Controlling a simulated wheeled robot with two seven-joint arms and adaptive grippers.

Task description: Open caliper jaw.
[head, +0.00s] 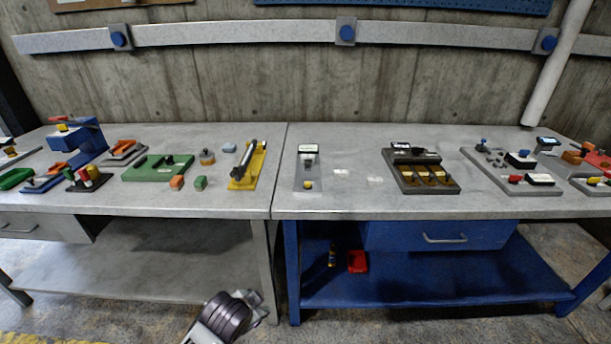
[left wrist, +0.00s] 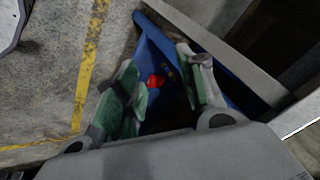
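I cannot surely tell which thing is the caliper. A possible one is the grey upright plate device (head: 307,170) with a white label, a grey block and a yellow knob, near the left end of the right bench. Its jaw is too small to make out. My left gripper (head: 232,314) is low in front of the benches, well below and apart from the bench tops. In the left wrist view its two green-padded fingers (left wrist: 165,85) are spread with nothing between them. My right gripper is in neither view.
A yellow fixture with a dark cylinder (head: 246,166) stands left of the bench joint. A dark tray with brown blocks (head: 420,172) lies to the right. The blue lower shelf (head: 430,282) holds a red object (head: 357,261), also visible in the left wrist view (left wrist: 155,81).

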